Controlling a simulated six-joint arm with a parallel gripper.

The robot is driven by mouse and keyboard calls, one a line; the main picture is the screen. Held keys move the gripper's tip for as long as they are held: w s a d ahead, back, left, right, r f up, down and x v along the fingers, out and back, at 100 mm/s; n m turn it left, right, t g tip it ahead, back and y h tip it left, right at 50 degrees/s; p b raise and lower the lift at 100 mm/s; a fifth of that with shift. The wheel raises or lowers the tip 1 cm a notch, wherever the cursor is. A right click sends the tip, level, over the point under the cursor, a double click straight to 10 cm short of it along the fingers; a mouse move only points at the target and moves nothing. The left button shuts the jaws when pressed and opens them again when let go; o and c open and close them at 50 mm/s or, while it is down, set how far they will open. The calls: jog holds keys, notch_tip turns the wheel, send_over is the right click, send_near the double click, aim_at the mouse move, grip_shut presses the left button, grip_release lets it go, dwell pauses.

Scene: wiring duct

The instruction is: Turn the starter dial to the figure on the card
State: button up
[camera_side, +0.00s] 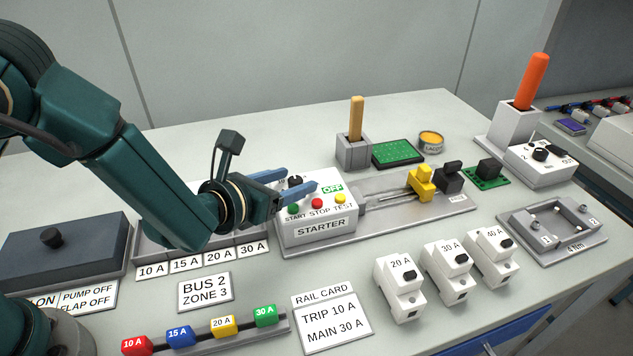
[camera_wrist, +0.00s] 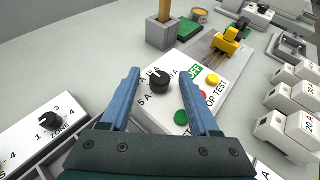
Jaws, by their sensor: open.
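The white starter box (camera_side: 318,233) carries a black dial (camera_side: 295,181), with green, red and yellow buttons beside it. In the wrist view the dial (camera_wrist: 160,86) has figures around it, "5 A" readable at its left; the others are partly cut or unclear. I cannot tell for sure which figure its pointer marks. The rail card (camera_side: 331,320) reads "TRIP 10 A, MAIN 30 A". My gripper (camera_side: 299,180) is open over the box. In the wrist view its blue fingers (camera_wrist: 160,76) stand either side of the dial, with gaps visible; contact is not seen.
A green "OFF" label (camera_side: 332,188) is on the starter box. A rail with a yellow clamp (camera_side: 421,184) runs right of it. White breakers (camera_side: 400,288) stand in front right. A zone dial (camera_wrist: 50,121) sits at left in the wrist view. A wooden-handled tool (camera_side: 356,118) stands behind.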

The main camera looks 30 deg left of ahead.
grip_shut()
jog(key=shift+d+n+y, duration=0.25)
jog(key=shift+n+y, duration=1.05)
jog(key=shift+y, duration=0.1)
jog(key=shift+w+d+n+g+y, duration=0.15)
jog(key=shift+n+g+y, duration=0.25)
jog(key=shift+n+y, duration=1.15)
jog(key=shift+y, duration=0.55)
grip_release()
